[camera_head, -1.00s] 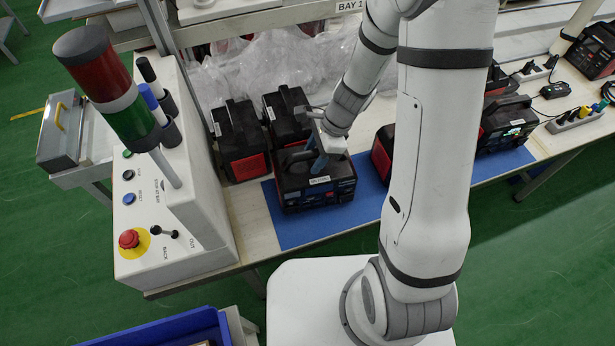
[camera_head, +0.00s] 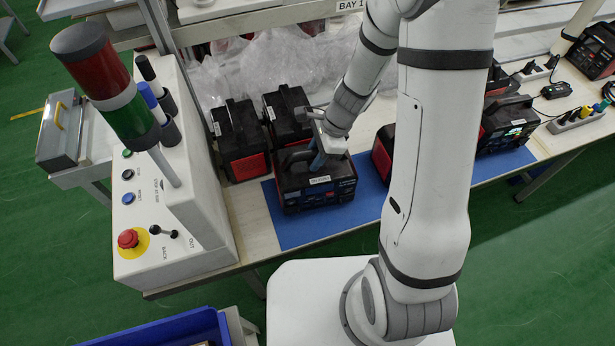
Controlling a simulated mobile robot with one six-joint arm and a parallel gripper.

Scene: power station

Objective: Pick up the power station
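A black and red power station (camera_head: 318,190) with a top handle sits on the blue mat (camera_head: 290,232) at the front of the bench. My gripper (camera_head: 318,160) is down at the top of this power station, at its handle. A blue-grey finger shows beside the handle. The other finger is hidden, so I cannot tell whether the gripper is closed on the handle. More black and red power stations stand behind it to the left (camera_head: 240,142) and directly behind (camera_head: 287,115). Others stand to the right, partly hidden by my arm (camera_head: 505,125).
A control box (camera_head: 170,200) with a red-green signal lamp (camera_head: 105,85) and a red stop button (camera_head: 130,240) stands close on the left. Clear plastic wrap (camera_head: 260,75) lies behind. A blue crate (camera_head: 165,330) is at bottom left. Power strips (camera_head: 577,118) lie at right.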

